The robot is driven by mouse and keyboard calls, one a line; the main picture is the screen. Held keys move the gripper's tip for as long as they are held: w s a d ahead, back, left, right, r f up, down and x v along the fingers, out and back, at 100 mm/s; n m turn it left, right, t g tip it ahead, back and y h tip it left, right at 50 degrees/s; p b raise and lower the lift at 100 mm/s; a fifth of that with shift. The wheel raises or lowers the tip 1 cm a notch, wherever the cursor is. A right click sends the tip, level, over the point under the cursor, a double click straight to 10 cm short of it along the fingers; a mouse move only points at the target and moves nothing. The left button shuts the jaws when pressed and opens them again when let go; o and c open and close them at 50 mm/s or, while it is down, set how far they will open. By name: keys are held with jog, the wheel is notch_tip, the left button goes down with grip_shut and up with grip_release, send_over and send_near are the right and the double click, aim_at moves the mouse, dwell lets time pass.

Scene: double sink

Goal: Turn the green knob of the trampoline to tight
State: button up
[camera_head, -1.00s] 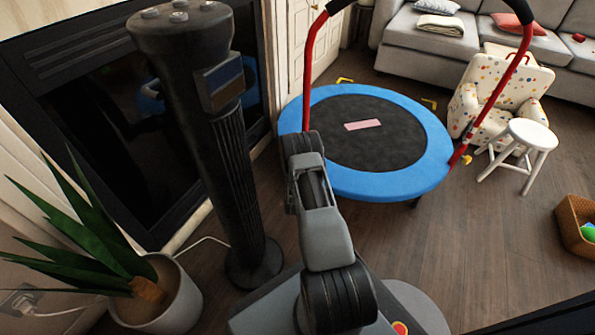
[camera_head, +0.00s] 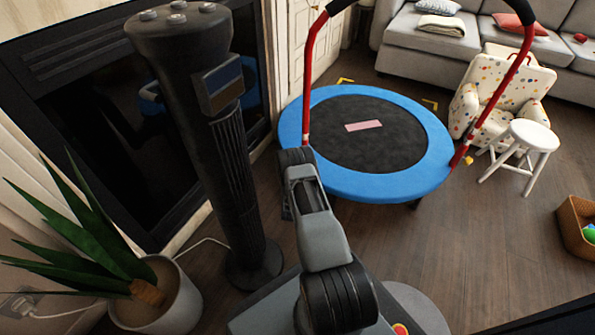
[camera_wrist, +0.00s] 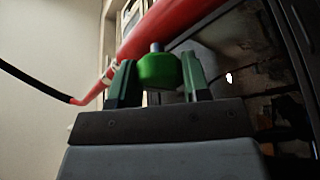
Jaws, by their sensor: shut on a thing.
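The trampoline (camera_head: 420,182) has a blue rim, a dark mat and a red handle frame with a black grip. In the wrist view the green knob (camera_wrist: 158,71) sits on a short pin on the underside of the red tube (camera_wrist: 160,28). My gripper (camera_wrist: 155,82) has one dark green finger on each side of the knob and is shut on it. In the head view my arm reaches toward the trampoline's near left side, and it hides the gripper and the knob. No tight or loose marking can be read.
A black tower speaker or heater (camera_head: 205,110) stands close on the left of my arm, with a potted plant (camera_head: 165,300) near it. A white stool (camera_head: 530,140) and a dotted armchair (camera_head: 510,90) stand right of the trampoline. The wooden floor (camera_head: 450,240) in front is clear.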

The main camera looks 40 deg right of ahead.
jog(key=shift+w+r+m, duration=0.1)
jog(key=shift+r+m, duration=0.05)
jog(key=shift+m, duration=0.25)
jog(key=o, duration=0.9)
jog(key=shift+o, duration=0.2)
jog(key=shift+s+a, duration=0.1)
jog(key=shift+s, duration=0.1)
jog(key=p+v, duration=0.5)
jog(key=v, duration=0.8)
jog(key=shift+a+p, duration=0.25)
jog(key=shift+p, duration=0.05)
jog(key=shift+s, duration=0.2)
